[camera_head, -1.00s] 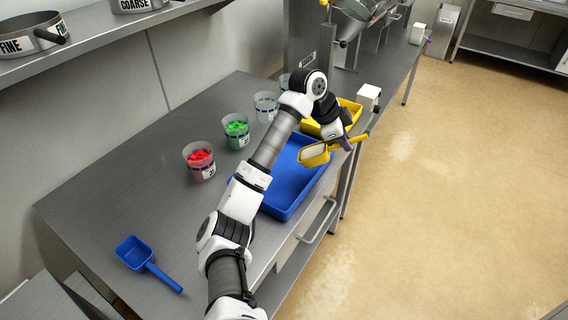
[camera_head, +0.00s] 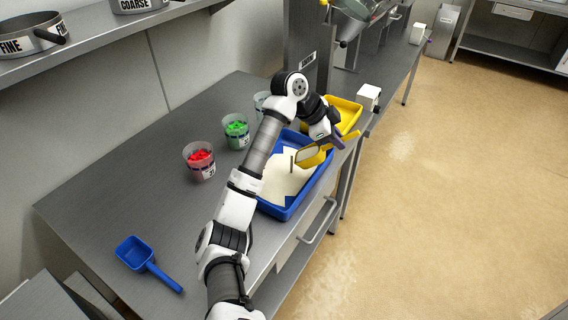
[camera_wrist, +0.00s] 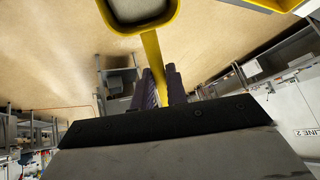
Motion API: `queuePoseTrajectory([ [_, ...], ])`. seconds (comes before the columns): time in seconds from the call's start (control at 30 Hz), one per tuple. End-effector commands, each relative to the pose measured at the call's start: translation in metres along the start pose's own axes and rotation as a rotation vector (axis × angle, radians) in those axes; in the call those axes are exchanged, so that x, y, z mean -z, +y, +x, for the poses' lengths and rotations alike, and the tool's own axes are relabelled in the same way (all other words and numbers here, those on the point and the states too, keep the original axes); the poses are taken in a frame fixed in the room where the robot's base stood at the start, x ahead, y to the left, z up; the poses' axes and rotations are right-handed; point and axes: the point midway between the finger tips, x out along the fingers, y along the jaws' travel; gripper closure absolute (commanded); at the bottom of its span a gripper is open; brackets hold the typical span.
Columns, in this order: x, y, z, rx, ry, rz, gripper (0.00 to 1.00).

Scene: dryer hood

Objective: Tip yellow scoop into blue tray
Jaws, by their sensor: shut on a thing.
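The yellow scoop (camera_head: 313,158) hangs tilted over the far right part of the blue tray (camera_head: 287,211). My gripper (camera_head: 338,141) is shut on its handle; the wrist view shows the yellow handle (camera_wrist: 152,55) between my dark fingers (camera_wrist: 160,88). Cream-coloured material (camera_head: 284,182) lies spread over much of the tray's floor, with some blue floor showing at the far end. Pale material or lining also shows inside the scoop's mouth. My arm hides the tray's left side.
A yellow tray (camera_head: 347,116) stands just beyond the blue one. Cups with red (camera_head: 200,162) and green pieces (camera_head: 237,131) stand left of my arm. A blue scoop (camera_head: 147,262) lies at the front left. A white box (camera_head: 368,97) sits near the far right edge.

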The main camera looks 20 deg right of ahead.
Motion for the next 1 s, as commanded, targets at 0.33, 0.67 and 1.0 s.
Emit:
queuePoseTrajectory([
  [0.33, -0.002, -0.001, -0.006, 0.000, 0.038, -0.007, 1.00],
  [0.67, -0.003, -0.002, -0.011, 0.000, 0.073, -0.015, 1.00],
  [1.0, -0.004, -0.003, -0.017, 0.000, 0.110, -0.022, 1.00],
])
